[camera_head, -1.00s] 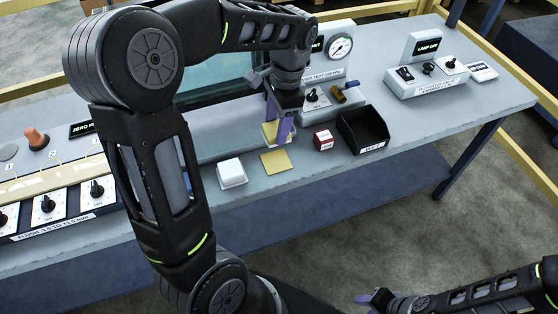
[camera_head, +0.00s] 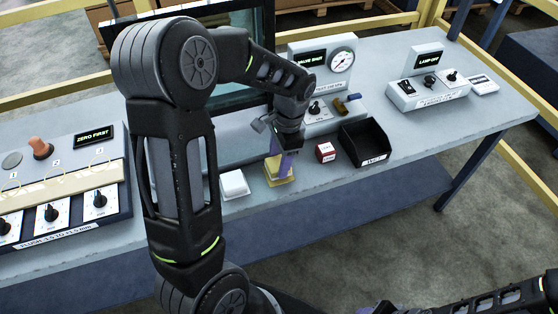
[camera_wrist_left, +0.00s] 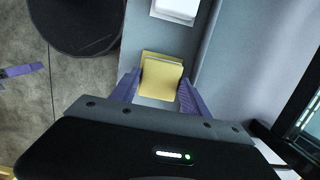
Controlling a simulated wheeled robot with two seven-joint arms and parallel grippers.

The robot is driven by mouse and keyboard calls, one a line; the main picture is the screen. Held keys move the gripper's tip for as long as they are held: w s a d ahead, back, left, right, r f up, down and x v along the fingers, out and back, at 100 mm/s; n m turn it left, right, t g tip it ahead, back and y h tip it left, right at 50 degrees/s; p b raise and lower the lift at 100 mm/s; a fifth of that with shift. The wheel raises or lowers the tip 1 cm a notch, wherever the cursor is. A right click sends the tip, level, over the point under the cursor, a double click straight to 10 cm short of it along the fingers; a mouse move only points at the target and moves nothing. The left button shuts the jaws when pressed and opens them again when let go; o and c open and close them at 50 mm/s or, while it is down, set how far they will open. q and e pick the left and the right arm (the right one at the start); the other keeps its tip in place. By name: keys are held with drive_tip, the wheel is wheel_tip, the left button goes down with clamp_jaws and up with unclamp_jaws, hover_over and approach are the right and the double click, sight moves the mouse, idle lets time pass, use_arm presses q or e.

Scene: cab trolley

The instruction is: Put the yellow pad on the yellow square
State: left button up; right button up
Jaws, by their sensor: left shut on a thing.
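My left gripper (camera_head: 280,160) points down over the bench and is shut on the yellow pad (camera_head: 273,168). In the left wrist view the pad (camera_wrist_left: 160,80) sits between the purple fingers (camera_wrist_left: 158,92). The yellow square (camera_head: 281,183) lies on the bench top directly below the pad, mostly covered by it. I cannot tell whether the pad touches the square. My right gripper (camera_head: 378,309) barely shows at the bottom edge of the head view, and its jaws cannot be made out.
A white block (camera_head: 234,184) stands just left of the square. A red cube (camera_head: 325,152) and a black open bin (camera_head: 364,143) stand to the right. A gauge panel (camera_head: 318,110) stands behind. The bench's front edge is close to the square.

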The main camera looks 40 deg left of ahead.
use_arm(q)
drive_tip(key=shift+f, duration=0.6)
drive_tip(key=shift+f, duration=0.1)
drive_tip(key=o, duration=1.4)
wheel_tip(320, 180, up, 12)
drive_tip(key=w+d, duration=0.1)
drive_tip(key=shift+w, duration=0.2)
